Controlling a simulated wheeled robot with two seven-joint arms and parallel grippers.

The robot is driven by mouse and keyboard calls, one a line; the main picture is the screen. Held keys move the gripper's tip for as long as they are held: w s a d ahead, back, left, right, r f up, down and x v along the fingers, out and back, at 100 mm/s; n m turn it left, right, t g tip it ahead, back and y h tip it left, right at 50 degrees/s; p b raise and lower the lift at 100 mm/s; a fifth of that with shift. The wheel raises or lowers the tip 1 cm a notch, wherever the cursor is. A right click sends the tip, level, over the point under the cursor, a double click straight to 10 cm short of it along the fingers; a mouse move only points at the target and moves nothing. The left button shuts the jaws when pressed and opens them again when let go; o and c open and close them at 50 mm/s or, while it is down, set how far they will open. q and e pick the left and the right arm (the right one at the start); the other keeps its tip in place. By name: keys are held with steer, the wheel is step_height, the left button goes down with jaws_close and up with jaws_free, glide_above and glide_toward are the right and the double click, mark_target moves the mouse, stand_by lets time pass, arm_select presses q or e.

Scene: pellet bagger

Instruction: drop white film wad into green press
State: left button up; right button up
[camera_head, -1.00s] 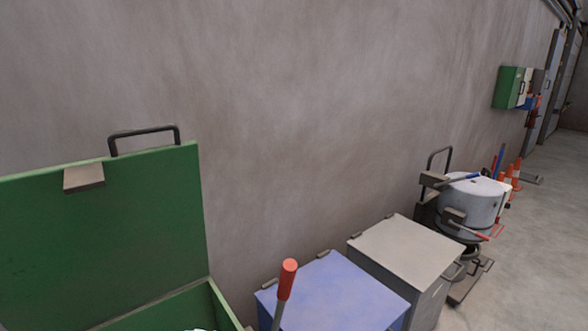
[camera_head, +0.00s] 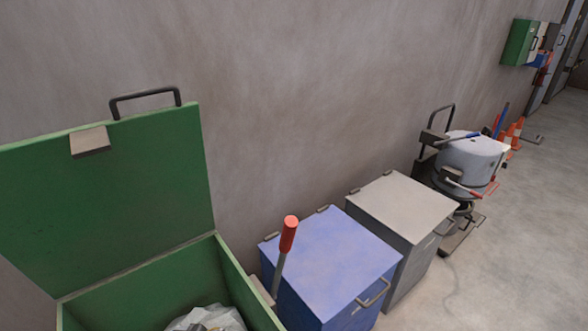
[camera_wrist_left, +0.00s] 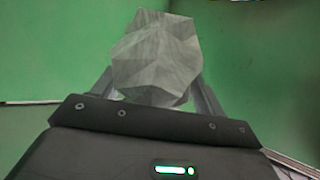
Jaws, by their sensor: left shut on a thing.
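The green press (camera_head: 240,287) stands at the lower left with its lid (camera_head: 110,190) raised against the wall. In the left wrist view my left gripper (camera_wrist_left: 153,88) is shut on the white film wad (camera_wrist_left: 155,55), a crumpled grey-white lump. Green press walls (camera_wrist_left: 255,70) surround it in that view. In the head view, whitish crumpled film (camera_head: 212,318) shows in the press opening at the bottom edge; I cannot tell whether it is the held wad or other film. My right gripper is in neither view.
A lever with a red grip (camera_head: 288,235) stands at the press's right side. To its right are a blue lidded bin (camera_head: 335,260), a grey lidded bin (camera_head: 402,207) and a round grey drum (camera_head: 470,160). Orange cones (camera_head: 517,130) stand farther off. The floor at right is clear.

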arm_select(q)
steer(key=shift+f+b, duration=0.6)
step_height(320, 180, down, 4)
steer(key=b, duration=0.3)
steer(key=shift+b, duration=0.3)
steer(key=shift+f+b, duration=0.4)
steer(key=o, duration=1.1)
